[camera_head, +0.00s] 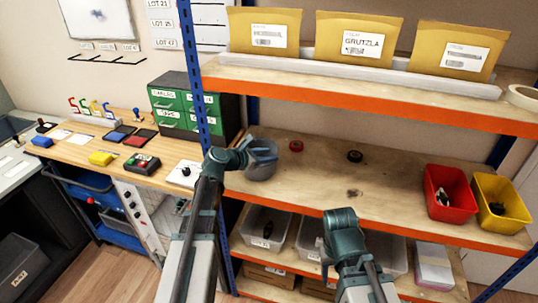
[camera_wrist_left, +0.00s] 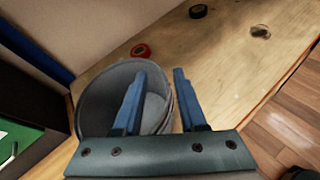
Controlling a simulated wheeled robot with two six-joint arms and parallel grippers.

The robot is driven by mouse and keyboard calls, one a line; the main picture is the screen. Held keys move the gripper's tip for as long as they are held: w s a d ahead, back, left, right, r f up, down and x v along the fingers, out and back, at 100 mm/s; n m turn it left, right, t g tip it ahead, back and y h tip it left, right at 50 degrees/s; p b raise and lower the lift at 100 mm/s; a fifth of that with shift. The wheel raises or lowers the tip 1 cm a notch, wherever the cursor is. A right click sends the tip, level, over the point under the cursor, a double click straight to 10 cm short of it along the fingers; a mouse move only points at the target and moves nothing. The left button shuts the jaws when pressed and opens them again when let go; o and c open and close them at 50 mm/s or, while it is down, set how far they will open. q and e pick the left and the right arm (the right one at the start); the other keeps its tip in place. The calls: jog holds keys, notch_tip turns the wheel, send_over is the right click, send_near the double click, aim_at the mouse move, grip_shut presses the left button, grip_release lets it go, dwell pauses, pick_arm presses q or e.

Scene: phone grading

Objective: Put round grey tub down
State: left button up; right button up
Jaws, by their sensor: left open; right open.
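The round grey tub (camera_head: 262,171) sits upright on the middle wooden shelf, close to the blue post at its left end. It also shows in the left wrist view (camera_wrist_left: 95,105), with its open top facing up. My left gripper (camera_head: 263,150) is at the tub's rim and is open. In the left wrist view its blue fingers (camera_wrist_left: 160,80) straddle the tub's right wall, one over the inside and one outside. I cannot tell whether either finger touches the wall. My right gripper (camera_head: 326,262) is low in front of the lower shelf, open, with its fingers mostly hidden.
A red tape roll (camera_head: 296,146) and a black roll (camera_head: 355,156) lie behind and right of the tub. Red (camera_head: 448,212) and yellow (camera_head: 505,222) bins stand at the shelf's right end. The shelf's middle is mostly clear. Padded envelopes (camera_head: 355,38) stand on the upper shelf.

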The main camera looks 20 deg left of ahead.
pick_arm(q)
jog(key=p+v, duration=0.3)
jog(key=v, duration=0.8)
jog(key=shift+s+p, duration=0.25)
jog(key=shift+p, duration=0.15)
jog(key=shift+a, duration=0.1)
jog(key=s+d+f+m+g, duration=0.3)
jog(key=s+d+f+m, duration=0.1)
jog(key=d+m, duration=0.35)
jog(key=s+d+f+m+g, duration=0.35)
jog(key=d+m, duration=0.25)
jog(key=d, duration=0.2)
jog(key=s+d+f+m+g+y, duration=0.2)
jog(key=s+f+m+y, duration=0.1)
jog(key=s+m, duration=0.3)
jog(key=s+d+f+m+g+y, duration=0.2)
jog(key=s+m+y, duration=0.3)
jog(key=m, duration=0.6)
jog(key=s+d+g, duration=0.1)
jog(key=s, duration=0.1)
jog(key=shift+s+f, duration=0.35)
jog(key=shift+f, duration=0.05)
